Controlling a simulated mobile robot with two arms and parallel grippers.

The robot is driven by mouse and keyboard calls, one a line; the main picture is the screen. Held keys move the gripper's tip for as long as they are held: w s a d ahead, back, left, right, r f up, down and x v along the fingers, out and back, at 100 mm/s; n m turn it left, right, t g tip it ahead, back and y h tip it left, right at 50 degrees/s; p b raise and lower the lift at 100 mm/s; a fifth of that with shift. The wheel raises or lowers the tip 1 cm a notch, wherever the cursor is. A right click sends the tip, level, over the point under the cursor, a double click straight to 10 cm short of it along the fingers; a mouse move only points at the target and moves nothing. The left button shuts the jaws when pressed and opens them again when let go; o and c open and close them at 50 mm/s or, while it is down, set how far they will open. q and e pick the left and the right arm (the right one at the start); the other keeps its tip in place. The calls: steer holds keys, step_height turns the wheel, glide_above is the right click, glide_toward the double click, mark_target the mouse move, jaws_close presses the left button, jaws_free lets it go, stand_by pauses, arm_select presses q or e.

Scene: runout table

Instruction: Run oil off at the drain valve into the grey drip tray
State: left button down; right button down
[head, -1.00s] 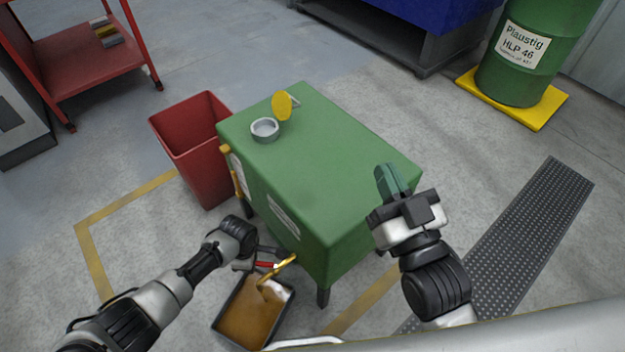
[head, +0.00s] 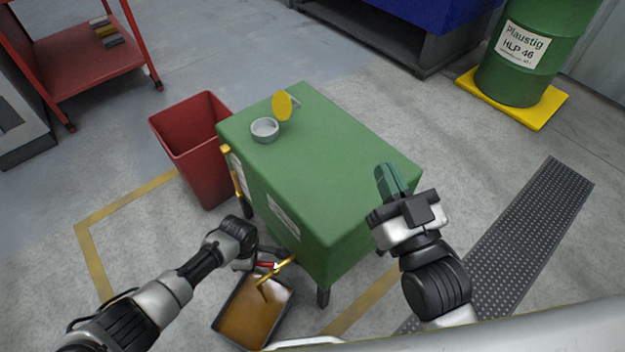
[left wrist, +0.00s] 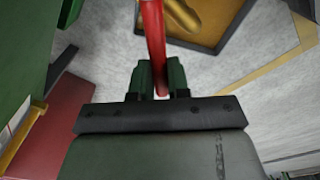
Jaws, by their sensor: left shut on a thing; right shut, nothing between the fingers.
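The green tank (head: 320,170) stands on legs in the middle of the head view. Its brass drain valve (head: 280,268) sticks out low at the front, with a spout over the grey drip tray (head: 236,340). Brown oil (head: 250,312) covers the tray floor; I cannot tell whether a stream is falling. My left gripper (left wrist: 160,78) is shut on the red valve lever (left wrist: 153,35), which lies between its green fingers. The tray also shows in the left wrist view (left wrist: 190,46). My right gripper (head: 388,174) is shut and empty beside the tank's right end.
The filler neck (head: 265,129) on the tank top stands open, its yellow cap (head: 282,106) tipped up. A red bin (head: 192,150) stands left of the tank. A green drum (head: 525,60) is at the back right. A dark floor grating (head: 520,235) lies right.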

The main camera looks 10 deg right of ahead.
arm_select(q)
steer(key=shift+s+d, duration=0.1)
steer(key=shift+w+d+f+m, duration=0.1)
steer(key=shift+w+m, duration=0.1)
steer(key=shift+m, duration=0.2)
steer(key=shift+w+d+m+b, duration=0.2)
steer(key=shift+w+m+b, duration=0.35)
steer(key=shift+m, duration=0.85)
arm_select(e)
steer(key=shift+s+a+r+t+y, duration=0.1)
steer(key=shift+s+r+t+y, duration=0.1)
steer(key=shift+r+t, duration=0.3)
steer(key=shift+s+r+t+y, duration=0.15)
steer(key=shift+r+t+y, duration=0.05)
steer(key=shift+r+t, duration=0.25)
arm_select(q)
steer(key=shift+w, duration=0.15)
